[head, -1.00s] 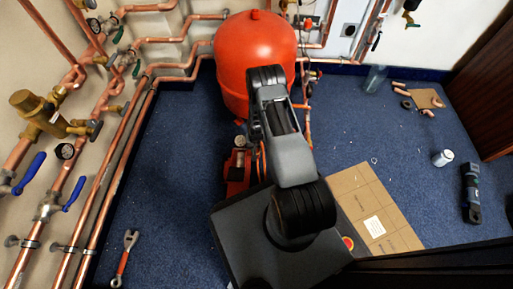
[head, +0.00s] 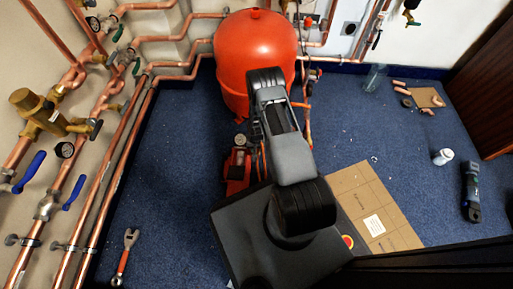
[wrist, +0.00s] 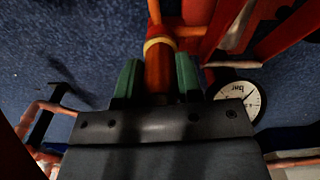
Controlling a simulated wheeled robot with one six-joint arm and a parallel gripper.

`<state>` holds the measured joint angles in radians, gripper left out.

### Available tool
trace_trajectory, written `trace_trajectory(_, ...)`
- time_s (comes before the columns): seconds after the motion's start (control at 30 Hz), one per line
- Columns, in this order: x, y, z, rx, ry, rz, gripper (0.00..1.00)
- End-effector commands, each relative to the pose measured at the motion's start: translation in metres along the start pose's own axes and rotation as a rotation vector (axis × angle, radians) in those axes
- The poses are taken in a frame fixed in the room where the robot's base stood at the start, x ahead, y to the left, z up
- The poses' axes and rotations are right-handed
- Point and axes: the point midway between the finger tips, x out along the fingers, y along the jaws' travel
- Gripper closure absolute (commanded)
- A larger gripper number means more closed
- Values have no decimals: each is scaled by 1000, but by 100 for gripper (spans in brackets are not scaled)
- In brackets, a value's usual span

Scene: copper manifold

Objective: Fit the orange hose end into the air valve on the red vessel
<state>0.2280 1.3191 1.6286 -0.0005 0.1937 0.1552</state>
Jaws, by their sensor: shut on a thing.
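The red vessel (head: 262,48) stands upright at the back of the floor in the head view. My arm covers part of its front and lower side. In the wrist view my gripper (wrist: 159,76) has its green fingers closed on either side of the orange hose end (wrist: 159,66), which has a yellow band near its far end. The head view hides my gripper behind my arm. I cannot make out the air valve for certain in either view.
A red unit (head: 238,170) with a gauge stands left of my arm; a gauge (wrist: 239,98) shows close right of my gripper. Copper pipes (head: 115,165) line the left wall. A flat cardboard piece (head: 372,210) lies at right. Blue carpet is mostly clear.

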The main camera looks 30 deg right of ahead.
Motion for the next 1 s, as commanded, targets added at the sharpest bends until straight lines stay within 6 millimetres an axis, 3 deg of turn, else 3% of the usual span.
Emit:
trace_trajectory(0.07, 0, 0, 0, 0, 0, 0, 93)
trace_trajectory(0.1, 0, 0, 0, 0, 0, 0, 65)
trace_trajectory(0.4, 0, 0, 0, 0, 0, 0, 37)
trace_trajectory(0.73, -9, 0, -1, 0, 1, 0, 37)
trace_trajectory(1.0, -61, 0, -1, 0, 3, 0, 37)
